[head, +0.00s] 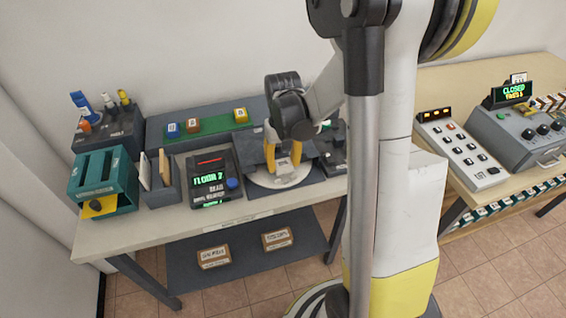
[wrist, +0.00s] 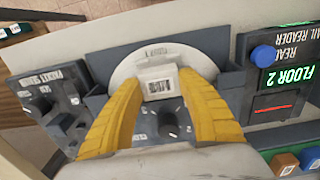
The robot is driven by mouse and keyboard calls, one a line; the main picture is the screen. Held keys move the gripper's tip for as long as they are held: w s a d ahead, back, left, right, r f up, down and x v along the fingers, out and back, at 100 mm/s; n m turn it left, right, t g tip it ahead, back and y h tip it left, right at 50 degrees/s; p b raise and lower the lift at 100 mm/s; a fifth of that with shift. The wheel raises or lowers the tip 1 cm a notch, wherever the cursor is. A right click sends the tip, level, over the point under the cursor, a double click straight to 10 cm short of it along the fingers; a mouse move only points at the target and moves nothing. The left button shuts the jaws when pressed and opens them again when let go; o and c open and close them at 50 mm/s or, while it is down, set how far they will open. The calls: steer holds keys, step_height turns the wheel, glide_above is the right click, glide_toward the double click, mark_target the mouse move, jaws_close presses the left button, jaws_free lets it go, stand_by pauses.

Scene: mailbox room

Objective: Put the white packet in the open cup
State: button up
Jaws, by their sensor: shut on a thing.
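A small white packet (wrist: 157,82) with a barcode label is between my yellow fingertips in the wrist view. It also shows as a pale block under my gripper in the head view (head: 284,167). My gripper (head: 283,158) is shut on it, with a finger on each side; the fingers also show in the wrist view (wrist: 160,80). The packet is over a round white plate (head: 264,181) on a dark device, and the plate also shows in the wrist view (wrist: 122,73). I cannot tell whether the packet touches the plate. I cannot make out an open cup in either view.
Left of the plate stand a FLOOR 2 reader (head: 212,181), a card holder (head: 162,186) and a teal sorter (head: 112,191). A green strip (head: 212,124) with coloured blocks lies behind. A keypad panel (head: 463,147) is on the right table. The table's front edge is mostly bare.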

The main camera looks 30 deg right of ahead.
steer(key=shift+f+b, duration=1.1)
steer(key=shift+f, duration=0.25)
steer(key=o, duration=1.6)
steer(key=shift+r, duration=0.2)
steer(key=shift+r+p, duration=2.25)
steer(key=shift+r, duration=0.65)
